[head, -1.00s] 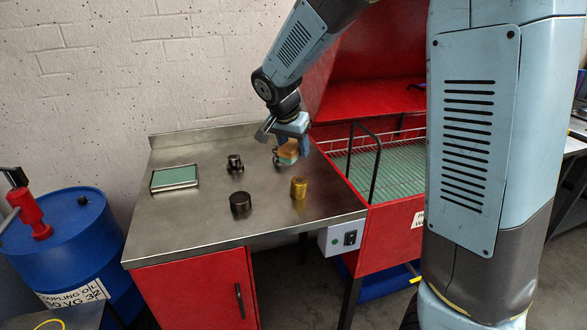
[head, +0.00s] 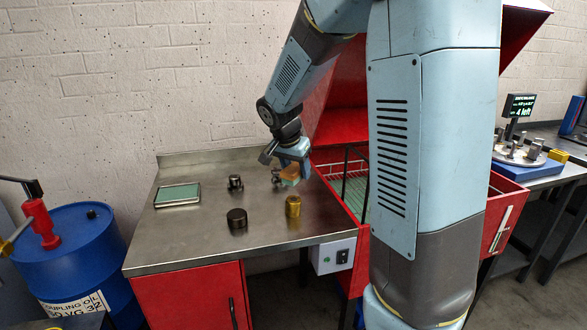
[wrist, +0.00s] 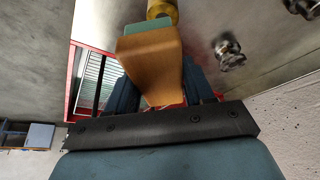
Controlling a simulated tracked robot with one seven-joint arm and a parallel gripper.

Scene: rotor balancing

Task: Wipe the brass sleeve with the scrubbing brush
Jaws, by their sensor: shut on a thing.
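The brass sleeve (head: 293,206) stands upright on the steel bench top (head: 180,240), towards its right side. My gripper (head: 284,174) is shut on the scrubbing brush (head: 290,177), which has an orange-brown wooden body and a green face. In the head view the brush is held just behind and above the sleeve. In the wrist view the brush (wrist: 152,62) fills the middle between my fingers, and the sleeve (wrist: 163,9) shows just beyond its green end. I cannot tell whether they touch; in the head view they look apart.
A dark cylinder (head: 237,218) stands left of the sleeve, and a small dark metal part (head: 235,183) stands further back. A tray with a green pad (head: 178,195) lies at the left. A red wash cabinet (head: 340,125) adjoins on the right. The front bench top is clear.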

